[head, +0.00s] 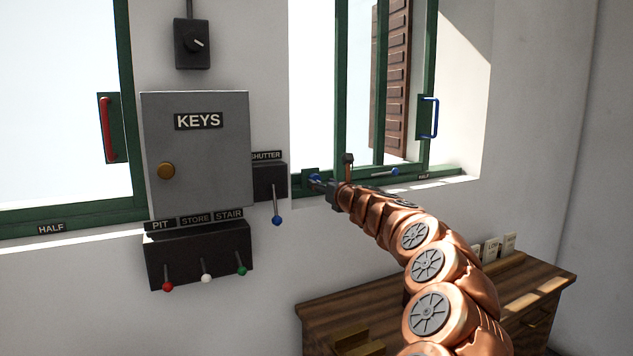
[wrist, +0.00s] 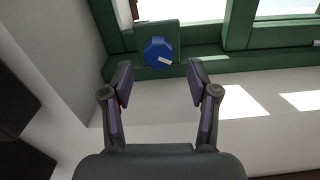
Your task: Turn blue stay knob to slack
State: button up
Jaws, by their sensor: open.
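The blue stay knob (wrist: 157,50) is round, with a white pointer mark that points to the lower right in the wrist view. It sits on a green plate (wrist: 172,28) on the green window frame. In the head view the knob (head: 315,180) shows small at the left end of the right window's sill. My gripper (wrist: 160,72) is open and empty. Its two fingers stand left and right of the knob in the picture, with their tips just short of it. In the head view my gripper (head: 325,188) points at the knob; its fingers are hard to make out.
A black SHUTTER box (head: 268,182) with a blue-tipped lever (head: 277,220) is close left of my gripper. A grey KEYS cabinet (head: 197,135) hangs further left, above a lever box (head: 199,258). A blue-ended piece (head: 395,171) lies along the sill. A wooden dresser (head: 318,308) stands below.

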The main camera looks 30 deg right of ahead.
aim_at(315, 179)
jog(key=shift+w+p, duration=0.4)
jog(key=shift+w, duration=1.4)
jog(key=shift+c, duration=0.3)
grip_shut()
